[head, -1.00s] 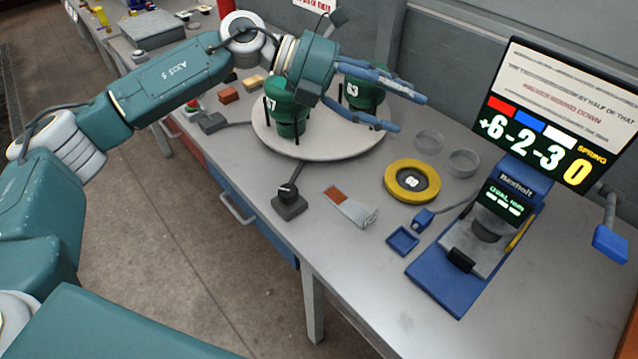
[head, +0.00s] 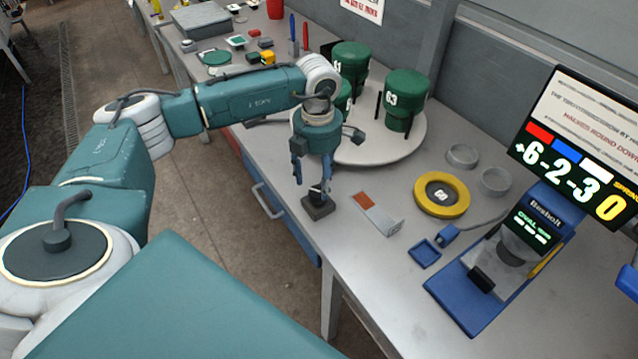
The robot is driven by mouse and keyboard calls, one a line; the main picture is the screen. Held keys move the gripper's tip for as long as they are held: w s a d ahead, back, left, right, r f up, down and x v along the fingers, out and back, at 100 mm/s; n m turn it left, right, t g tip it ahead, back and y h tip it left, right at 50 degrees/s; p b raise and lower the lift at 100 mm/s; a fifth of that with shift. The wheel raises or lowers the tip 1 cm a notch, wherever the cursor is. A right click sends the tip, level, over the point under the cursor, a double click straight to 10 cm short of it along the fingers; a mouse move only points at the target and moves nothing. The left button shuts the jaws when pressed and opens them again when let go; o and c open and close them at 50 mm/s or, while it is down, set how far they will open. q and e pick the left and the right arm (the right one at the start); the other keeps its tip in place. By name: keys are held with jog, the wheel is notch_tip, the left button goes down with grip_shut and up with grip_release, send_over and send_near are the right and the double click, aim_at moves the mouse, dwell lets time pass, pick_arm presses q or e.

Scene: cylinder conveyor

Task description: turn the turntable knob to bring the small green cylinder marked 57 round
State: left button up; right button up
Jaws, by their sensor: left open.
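The turntable (head: 385,148) is a pale round plate on the bench carrying dark green cylinders. One marked 63 (head: 405,100) stands on its right side, and one whose number seems to read 41 (head: 350,60) stands at the back. Another green cylinder (head: 346,97) is mostly hidden behind my left gripper, and its number cannot be read. The black knob on a small dark box (head: 318,207) sits in front of the turntable. My left gripper (head: 312,184) points down, open, with its fingers at the knob; contact cannot be told.
A yellow ring marked 60 (head: 442,195), a flat plate with an orange patch (head: 377,213), two clear dishes and a small blue tray (head: 425,253) lie to the right. A blue testing device (head: 470,290) and a screen (head: 585,150) stand further right.

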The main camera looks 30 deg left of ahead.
aim_at(318, 191)
pick_arm(q)
jog(key=shift+f+p, duration=0.4)
jog(key=shift+f, duration=1.55)
jog(key=c, duration=1.1)
jog(key=shift+f+b, duration=0.2)
jog(key=shift+b, duration=0.4)
jog(key=shift+c, duration=0.2)
jog(key=shift+m, duration=0.3)
jog(key=shift+r, duration=0.2)
jog(key=o, duration=1.1)
jog(key=shift+o, duration=0.2)
jog(key=shift+r, duration=0.15)
